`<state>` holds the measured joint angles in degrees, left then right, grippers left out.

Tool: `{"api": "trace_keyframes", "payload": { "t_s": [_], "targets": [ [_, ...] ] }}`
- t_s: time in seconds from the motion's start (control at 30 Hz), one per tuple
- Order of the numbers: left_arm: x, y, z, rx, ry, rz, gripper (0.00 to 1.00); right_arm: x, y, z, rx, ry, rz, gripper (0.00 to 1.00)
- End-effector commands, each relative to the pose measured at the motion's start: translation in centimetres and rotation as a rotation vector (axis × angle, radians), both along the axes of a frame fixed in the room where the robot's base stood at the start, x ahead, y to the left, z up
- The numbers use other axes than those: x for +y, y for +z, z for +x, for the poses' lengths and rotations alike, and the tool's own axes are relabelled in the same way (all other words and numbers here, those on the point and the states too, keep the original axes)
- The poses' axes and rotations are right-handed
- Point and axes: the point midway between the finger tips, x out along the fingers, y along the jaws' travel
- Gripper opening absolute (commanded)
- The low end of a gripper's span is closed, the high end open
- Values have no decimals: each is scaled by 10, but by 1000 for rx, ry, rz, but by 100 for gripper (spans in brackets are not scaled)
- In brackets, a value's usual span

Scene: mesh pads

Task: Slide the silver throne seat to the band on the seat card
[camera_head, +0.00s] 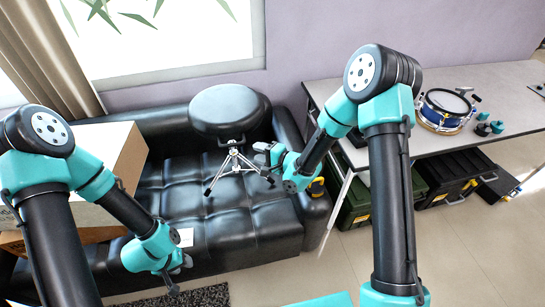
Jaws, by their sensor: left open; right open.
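The drum throne stands on the black sofa, with a round black seat (228,108) above a silver tripod stand (233,164). A small white card (186,237) lies on the sofa's front left part; its markings are too small to read, and I cannot make out a band. My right gripper (263,161) is open just right of the tripod, below the seat; I cannot tell whether it touches the stand. My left gripper (181,277) is open and empty near the sofa's front edge, below the card in the picture.
The black sofa (265,217) carries the throne. A large box (110,150) stands at the left. At the right, a grey table (425,150) holds a blue drum (446,110) and small teal items (490,127). Dark cases (450,178) sit beneath it.

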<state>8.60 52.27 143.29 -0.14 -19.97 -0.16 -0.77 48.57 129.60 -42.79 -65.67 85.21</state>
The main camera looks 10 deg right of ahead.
Motion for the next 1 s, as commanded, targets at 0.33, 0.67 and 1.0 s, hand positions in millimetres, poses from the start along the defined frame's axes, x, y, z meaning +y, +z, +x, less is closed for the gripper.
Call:
{"api": "trace_keyframes", "payload": {
  "t_s": [0.33, 0.67, 1.0],
  "targets": [
    [0, 0, 0, 0, 0, 0, 43, -36, 7, -33, 0, -1, 0, 42],
    [0, 0, 0, 0, 0, 0, 43, -38, 8, -35, 0, 0, 0, 42],
    [0, 0, 0, 0, 0, 0, 43, -40, 2, -37, 3, -6, -30, 42]
  ]
}}
